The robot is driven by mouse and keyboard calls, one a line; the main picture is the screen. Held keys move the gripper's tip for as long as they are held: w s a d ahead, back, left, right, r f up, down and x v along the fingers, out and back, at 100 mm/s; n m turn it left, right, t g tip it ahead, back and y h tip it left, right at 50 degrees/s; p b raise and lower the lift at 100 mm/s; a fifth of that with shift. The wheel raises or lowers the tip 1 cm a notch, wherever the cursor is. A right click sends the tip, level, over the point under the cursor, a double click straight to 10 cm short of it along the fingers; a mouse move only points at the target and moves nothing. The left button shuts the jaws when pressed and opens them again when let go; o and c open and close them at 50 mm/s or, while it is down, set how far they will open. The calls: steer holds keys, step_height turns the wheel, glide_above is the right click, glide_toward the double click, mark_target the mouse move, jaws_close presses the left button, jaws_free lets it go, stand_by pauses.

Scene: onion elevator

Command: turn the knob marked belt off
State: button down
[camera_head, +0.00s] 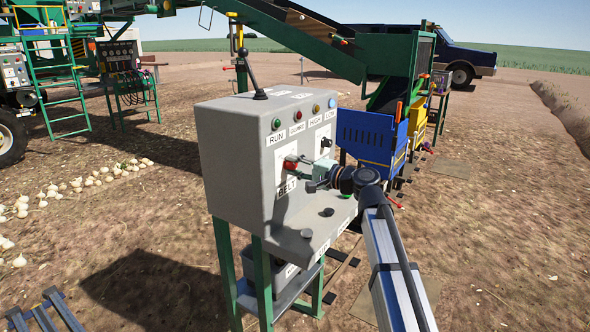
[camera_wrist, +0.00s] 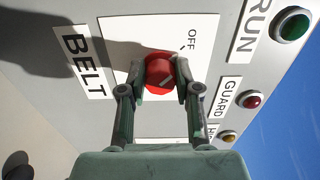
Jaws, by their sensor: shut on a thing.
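The belt knob (camera_wrist: 160,76) is red with a pale pointer line, set on a white plate on the grey control box (camera_head: 228,150). The BELT label (camera_wrist: 84,61) is beside it, and the word OFF (camera_wrist: 191,39) is on the plate. In the wrist view the pale line is tilted and does not clearly point at OFF. My gripper (camera_wrist: 160,84) has a finger on each side of the knob and is shut on it. In the head view the knob (camera_head: 290,162) shows at the left end of my gripper (camera_head: 296,165).
Lamps run along the box top, with a green one (camera_head: 277,124) above RUN. A black knob (camera_head: 326,142) sits right of the belt plate. A black lever (camera_head: 252,72) stands on top.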

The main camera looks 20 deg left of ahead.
steer(key=c, duration=0.8)
jaws_free()
steer(key=v, duration=1.2)
